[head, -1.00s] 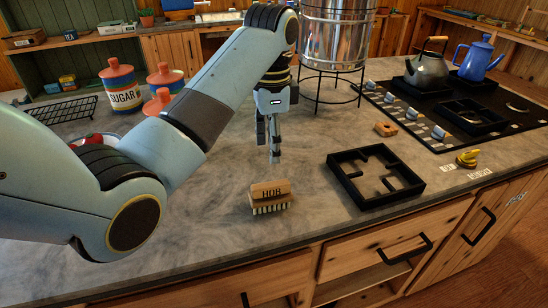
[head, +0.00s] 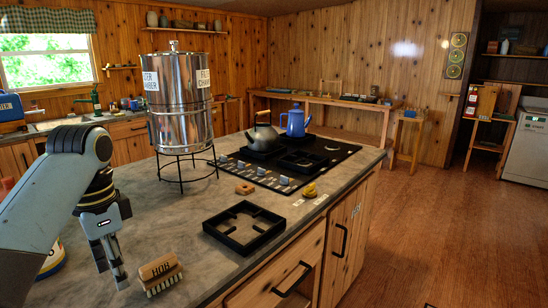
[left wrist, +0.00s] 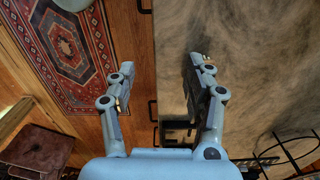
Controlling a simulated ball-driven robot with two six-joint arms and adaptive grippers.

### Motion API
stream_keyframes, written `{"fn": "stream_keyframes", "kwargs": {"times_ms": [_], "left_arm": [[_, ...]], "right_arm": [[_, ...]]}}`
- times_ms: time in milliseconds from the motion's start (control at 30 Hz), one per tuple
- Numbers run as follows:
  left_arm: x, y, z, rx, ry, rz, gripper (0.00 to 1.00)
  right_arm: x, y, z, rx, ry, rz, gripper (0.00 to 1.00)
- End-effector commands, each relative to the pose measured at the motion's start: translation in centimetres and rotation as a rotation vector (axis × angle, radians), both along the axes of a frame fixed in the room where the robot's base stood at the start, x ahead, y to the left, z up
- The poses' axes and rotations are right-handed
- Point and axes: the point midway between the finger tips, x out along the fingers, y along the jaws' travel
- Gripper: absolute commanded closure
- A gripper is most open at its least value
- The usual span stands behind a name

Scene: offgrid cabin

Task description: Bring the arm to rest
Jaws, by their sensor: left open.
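My left gripper (head: 110,268) hangs from the blue-grey left arm at the left of the head view. It points down over the counter, to the left of the wooden HOB brush (head: 160,270), and holds nothing. In the left wrist view, the two fingers of the left gripper (left wrist: 161,62) are spread apart with nothing between them. Wooden cabinet fronts and the counter edge show behind them. The brush stands bristles down on the grey counter (head: 190,215). My right gripper is in neither view.
A black square frame (head: 243,227) lies near the counter's front edge. A steel water filter (head: 180,105) on a wire stand is behind. A kettle (head: 262,136) and a blue pot (head: 295,122) stand on the stove top. A patterned rug (left wrist: 65,45) lies on the floor. Open floor is at right.

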Motion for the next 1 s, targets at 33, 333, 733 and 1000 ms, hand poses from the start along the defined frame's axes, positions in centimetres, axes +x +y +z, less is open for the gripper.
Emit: {"fn": "stream_keyframes", "kwargs": {"times_ms": [33,333,733,1000], "left_arm": [[-0.1,0.0,-0.1,0.000,0.000,0.001,0.48],[-3.4,0.2,-2.6,0.019,-0.042,0.096,0.48],[-12.0,0.3,-5.8,0.037,-0.157,0.319,0.48],[-18.9,0.0,-5.4,0.021,-0.252,0.490,0.48]], "right_arm": [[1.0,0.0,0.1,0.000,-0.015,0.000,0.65],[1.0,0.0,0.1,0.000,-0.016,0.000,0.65],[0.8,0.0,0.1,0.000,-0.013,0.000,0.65],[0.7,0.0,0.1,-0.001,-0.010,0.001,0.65]]}}
